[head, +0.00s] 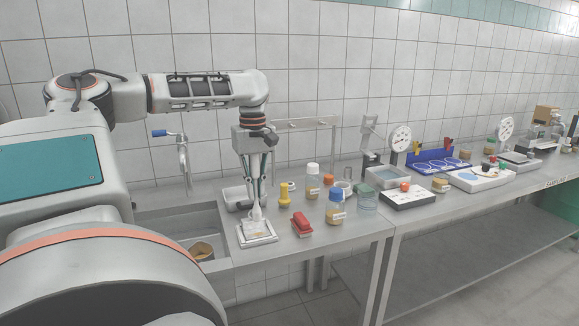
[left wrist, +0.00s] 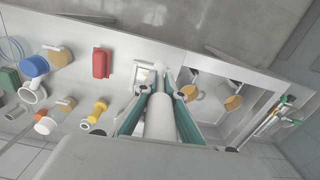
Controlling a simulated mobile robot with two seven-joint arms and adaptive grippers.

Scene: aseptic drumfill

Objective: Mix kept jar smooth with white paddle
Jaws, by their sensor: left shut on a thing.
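My left gripper (head: 258,201) points down at the left end of the steel bench, shut on the white handle of a paddle (head: 256,218). The handle's lower end meets a white square stand (head: 257,238); I cannot tell whether it touches or is just above. In the left wrist view the fingers (left wrist: 160,92) close around the white piece, with the stand (left wrist: 145,73) beyond. Jars with tan contents stand to the right: a blue-capped one (head: 335,211) and a white-capped one (head: 312,184). Which jar is the kept one I cannot tell. My right gripper is not in view.
A red block (head: 301,223) and a yellow piece (head: 284,193) stand close right of the stand. A sink (head: 178,228) with tan jar-like things (head: 202,251) lies left, with a tap (head: 181,150). Scales and trays fill the bench farther right.

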